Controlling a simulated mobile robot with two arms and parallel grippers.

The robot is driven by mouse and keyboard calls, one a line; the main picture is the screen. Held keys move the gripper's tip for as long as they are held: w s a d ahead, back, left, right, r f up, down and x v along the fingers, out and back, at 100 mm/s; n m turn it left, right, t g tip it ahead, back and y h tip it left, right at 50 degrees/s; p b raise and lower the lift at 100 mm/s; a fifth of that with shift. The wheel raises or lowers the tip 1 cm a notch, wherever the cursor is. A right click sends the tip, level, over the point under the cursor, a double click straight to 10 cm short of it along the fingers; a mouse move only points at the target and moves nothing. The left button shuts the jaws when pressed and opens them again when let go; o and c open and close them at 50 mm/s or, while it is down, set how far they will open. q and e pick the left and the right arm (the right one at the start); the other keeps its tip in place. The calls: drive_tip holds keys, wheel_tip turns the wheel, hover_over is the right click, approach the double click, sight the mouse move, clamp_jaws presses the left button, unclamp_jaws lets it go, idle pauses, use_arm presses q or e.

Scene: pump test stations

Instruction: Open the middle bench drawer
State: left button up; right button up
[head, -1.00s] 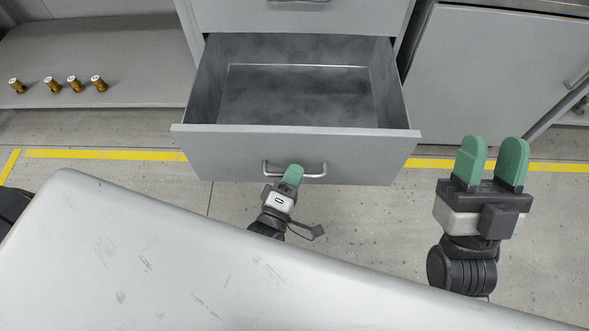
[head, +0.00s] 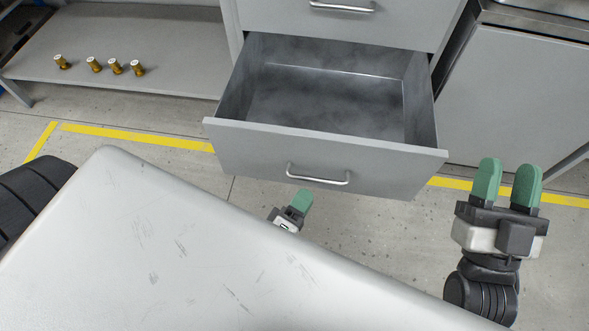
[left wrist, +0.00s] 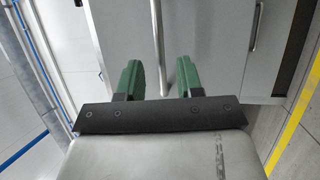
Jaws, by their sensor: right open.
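A grey bench drawer (head: 240,148) stands pulled well out of its cabinet, and its inside looks empty. A silver bar handle (head: 318,178) is on its front. Another closed drawer (head: 400,22) sits directly above it; whether a drawer lies below is hidden. My left gripper (head: 301,202) is just below and in front of the handle, apart from it in the head view, partly hidden by my body. In the left wrist view its green fingers (left wrist: 158,78) are spread with nothing gripped. My right gripper (head: 507,183) is open and empty, right of the drawer.
A low grey shelf (head: 150,35) at the upper left holds several brass fittings (head: 115,67). A grey cabinet (head: 520,100) stands at the right. Yellow floor tape (head: 140,137) runs across the open concrete floor.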

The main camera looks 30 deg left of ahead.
use_arm(q)
drive_tip(key=v, duration=0.5)
use_arm(e)
drive_tip(key=shift+w+f+g, duration=0.6)
drive_tip(key=shift+f+g, duration=0.35)
drive_tip(key=shift+g, duration=0.05)
